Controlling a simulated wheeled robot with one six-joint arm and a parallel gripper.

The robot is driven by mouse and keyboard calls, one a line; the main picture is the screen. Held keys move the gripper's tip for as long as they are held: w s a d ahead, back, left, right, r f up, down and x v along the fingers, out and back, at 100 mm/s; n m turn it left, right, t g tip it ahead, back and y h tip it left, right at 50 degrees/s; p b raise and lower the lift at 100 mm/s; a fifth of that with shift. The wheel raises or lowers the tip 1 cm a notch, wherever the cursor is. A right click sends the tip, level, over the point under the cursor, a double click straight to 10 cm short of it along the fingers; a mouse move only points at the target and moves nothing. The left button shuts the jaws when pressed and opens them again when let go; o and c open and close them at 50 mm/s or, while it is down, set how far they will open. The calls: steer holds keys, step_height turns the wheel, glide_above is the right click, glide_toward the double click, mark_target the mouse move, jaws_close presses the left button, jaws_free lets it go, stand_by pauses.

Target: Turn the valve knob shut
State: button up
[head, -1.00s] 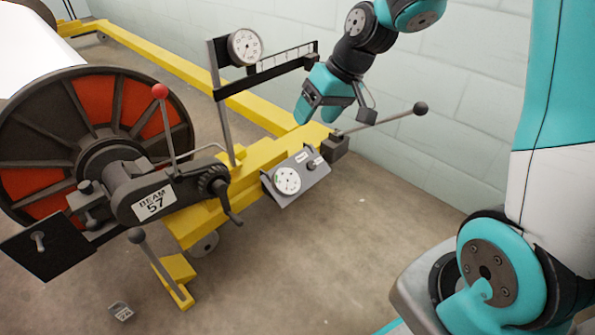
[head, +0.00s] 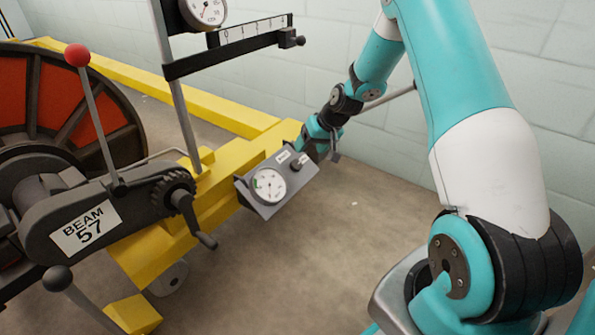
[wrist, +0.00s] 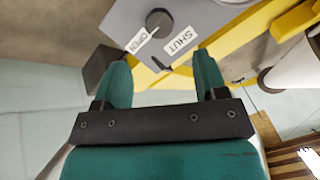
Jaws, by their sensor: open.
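The valve knob (wrist: 158,20) is a small dark round knob on a grey panel (wrist: 203,13). In the wrist view it lies beyond my fingertips, roughly between their lines. White labels sit beside it: OPEN (wrist: 138,40) on the left and SHUT (wrist: 181,41) on the right. In the head view the knob (head: 295,165) shows small on the sloped panel, right of a round white gauge (head: 268,187). My gripper (wrist: 162,58) is open and empty, its two teal fingers apart and short of the knob. In the head view it is at the panel's upper right, its fingertips partly hidden.
The panel sits on a yellow beam (head: 222,195). A crank handle (head: 200,228) and the BEAM 57 housing (head: 85,232) stand to the left. A ruled arm with a dial (head: 205,10) rises above. A dark block (wrist: 100,68) is close beside my left finger. The floor in front is clear.

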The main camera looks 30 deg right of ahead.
mark_target(297, 164)
steer(key=b+x, duration=0.4)
steer(key=x, duration=0.5)
steer(key=shift+f, duration=0.15)
steer(key=c, duration=0.9)
